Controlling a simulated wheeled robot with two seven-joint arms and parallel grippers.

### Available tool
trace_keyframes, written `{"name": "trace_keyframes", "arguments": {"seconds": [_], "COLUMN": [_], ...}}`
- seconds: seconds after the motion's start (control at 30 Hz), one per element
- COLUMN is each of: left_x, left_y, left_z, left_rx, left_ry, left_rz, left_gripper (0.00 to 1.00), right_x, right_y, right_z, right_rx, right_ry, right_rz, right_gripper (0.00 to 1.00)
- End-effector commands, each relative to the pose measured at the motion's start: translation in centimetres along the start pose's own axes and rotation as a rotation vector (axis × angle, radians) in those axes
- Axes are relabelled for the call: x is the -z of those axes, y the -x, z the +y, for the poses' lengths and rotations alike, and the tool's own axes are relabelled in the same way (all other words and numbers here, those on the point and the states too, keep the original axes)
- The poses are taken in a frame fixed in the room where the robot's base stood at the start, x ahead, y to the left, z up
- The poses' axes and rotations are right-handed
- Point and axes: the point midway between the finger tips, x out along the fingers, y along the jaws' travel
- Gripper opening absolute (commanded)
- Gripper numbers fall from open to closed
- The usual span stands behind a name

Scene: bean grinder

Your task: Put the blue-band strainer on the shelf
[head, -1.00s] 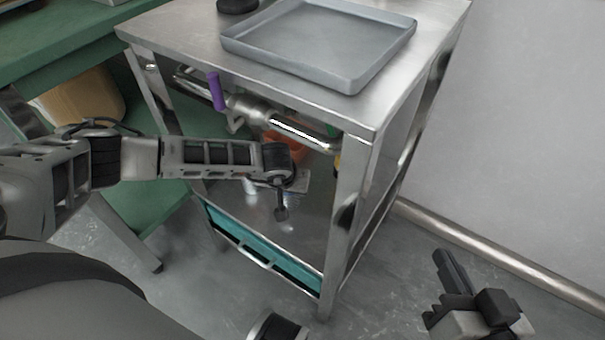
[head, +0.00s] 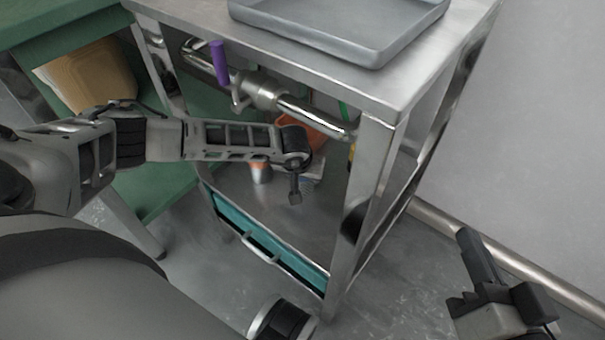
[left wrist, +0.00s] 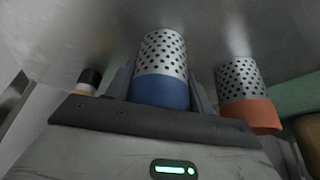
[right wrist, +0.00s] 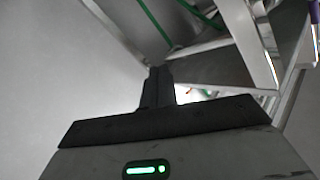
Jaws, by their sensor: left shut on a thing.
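The blue-band strainer (left wrist: 161,92), a perforated metal cup with a blue band, is between the fingers of my left gripper (left wrist: 160,82) in the left wrist view. That gripper is shut on it. In the head view my left arm reaches into the metal cart over its lower shelf (head: 262,205), and the arm hides most of the gripper. An orange-band strainer (left wrist: 246,100) stands to the right in the left wrist view; it also shows on the shelf in the head view (head: 261,173). My right gripper (head: 470,268) is outside the cart, shut and empty, its fingers together in the right wrist view (right wrist: 158,78).
A metal pipe with a purple handle (head: 219,62) crosses under the cart top, above my left arm. A grey tray (head: 340,28) sits on top. The front leg (head: 362,190) stands right of the arm. A teal drawer (head: 262,243) is below. The shelf front is clear.

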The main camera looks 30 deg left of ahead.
Motion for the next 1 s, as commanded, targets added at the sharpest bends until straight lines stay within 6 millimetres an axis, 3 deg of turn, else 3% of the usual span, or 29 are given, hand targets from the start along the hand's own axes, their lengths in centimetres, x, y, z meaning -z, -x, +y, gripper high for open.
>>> {"name": "trace_keyframes", "arguments": {"seconds": [0.03, 0.07, 0.1, 0.13, 0.47, 0.63, 0.77, 1.0], "left_x": [-0.1, -0.1, -0.1, -0.1, 0.1, 0.3, 0.3, -5.7], "left_y": [-0.3, -0.2, -0.1, -0.1, 0.3, 2.8, 6.0, 7.8], "left_z": [0.0, 0.0, 0.0, 0.0, 0.0, 0.0, 0.0, 0.0], "left_rx": [0.0, 0.0, 0.0, 0.0, 0.0, -0.001, -0.001, 0.0], "left_ry": [0.0, 0.0, 0.0, 0.0, 0.0, 0.0, -0.001, -0.004], "left_rz": [0.001, 0.0, 0.0, 0.0, 0.0, 0.001, 0.001, -0.005], "left_gripper": [0.27, 0.61, 0.73, 0.75, 0.75, 0.75, 0.75, 0.75], "right_x": [-0.1, 0.0, 0.1, 0.1, 0.4, 0.9, -0.4, -0.7], "right_y": [0.0, 0.0, 0.0, 0.0, 0.0, 0.1, 0.5, 0.7], "right_z": [0.0, -0.1, -0.1, -0.1, -0.2, -0.1, 0.7, 1.2], "right_rx": [0.004, 0.005, 0.004, 0.004, 0.001, -0.023, -0.068, -0.104], "right_ry": [-0.006, -0.006, -0.005, -0.005, 0.003, 0.046, 0.102, 0.169], "right_rz": [0.004, 0.005, 0.004, 0.004, 0.004, -0.013, -0.083, -0.123], "right_gripper": [0.0, 0.0, 0.0, 0.0, 0.0, 0.0, 0.0, 0.0]}}
